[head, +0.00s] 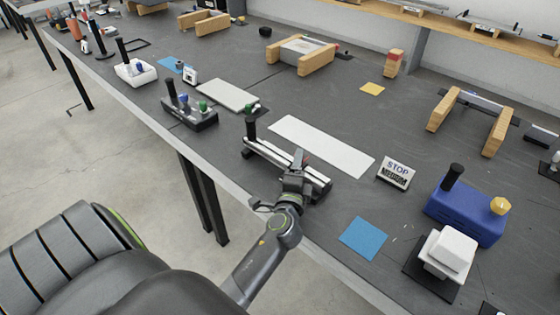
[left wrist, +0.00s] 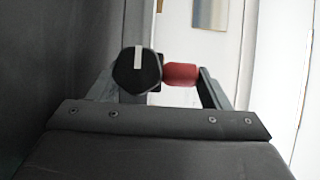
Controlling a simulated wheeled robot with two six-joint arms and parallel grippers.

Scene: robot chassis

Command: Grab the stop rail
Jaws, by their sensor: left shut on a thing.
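The stop rail (head: 270,158) is a silver rail with dark end blocks and an upright black handle at its left end. It lies near the front edge of the table. My left gripper (head: 298,172) is at its right half, shut on a small red-and-black part of it. In the left wrist view, my left gripper (left wrist: 160,88) has a black faceted knob with a white stripe (left wrist: 137,75) and a red piece (left wrist: 181,74) between its fingers. The gripper hides part of the rail. My right gripper is not in view.
A white strip (head: 320,146) lies just behind the rail. A blue square (head: 363,238) lies at the front. A dark lever block (head: 190,112) stands to the left.

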